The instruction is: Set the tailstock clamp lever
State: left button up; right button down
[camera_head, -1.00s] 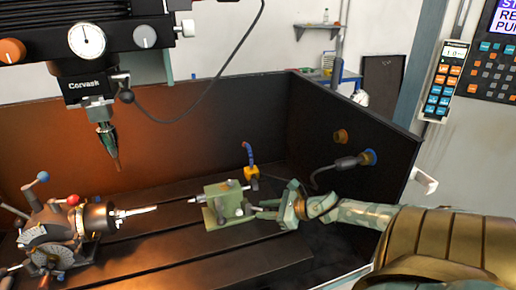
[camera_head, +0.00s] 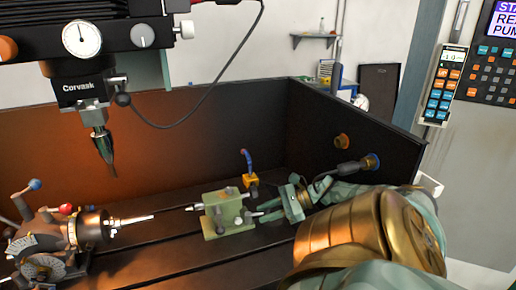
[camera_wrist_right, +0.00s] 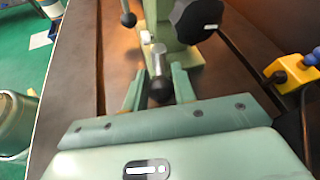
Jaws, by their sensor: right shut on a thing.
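The green tailstock (camera_head: 223,213) stands on the dark slotted table, right of the indexing chuck (camera_head: 92,226). My right gripper (camera_head: 262,212) reaches it from the right. In the right wrist view, my right gripper (camera_wrist_right: 158,88) is shut on a short silver lever (camera_wrist_right: 158,60) with a black ball end, which lies between the two green fingers. A second ball-ended lever (camera_wrist_right: 128,17) and a large black knob (camera_wrist_right: 197,16) show on the tailstock beyond. The fingertips' exact contact is partly hidden. My left gripper is not in view.
A yellow block with a blue hose (camera_head: 250,179) stands behind the tailstock. The spindle tool (camera_head: 104,145) hangs above, left of it. The dark enclosure wall (camera_head: 350,130), with a plugged cable, is close behind my right arm.

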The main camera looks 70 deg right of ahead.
jog(key=shift+w+d, duration=0.1)
jog(key=shift+d, duration=0.05)
dwell(0.4)
jog(key=c, duration=1.2)
grip_release()
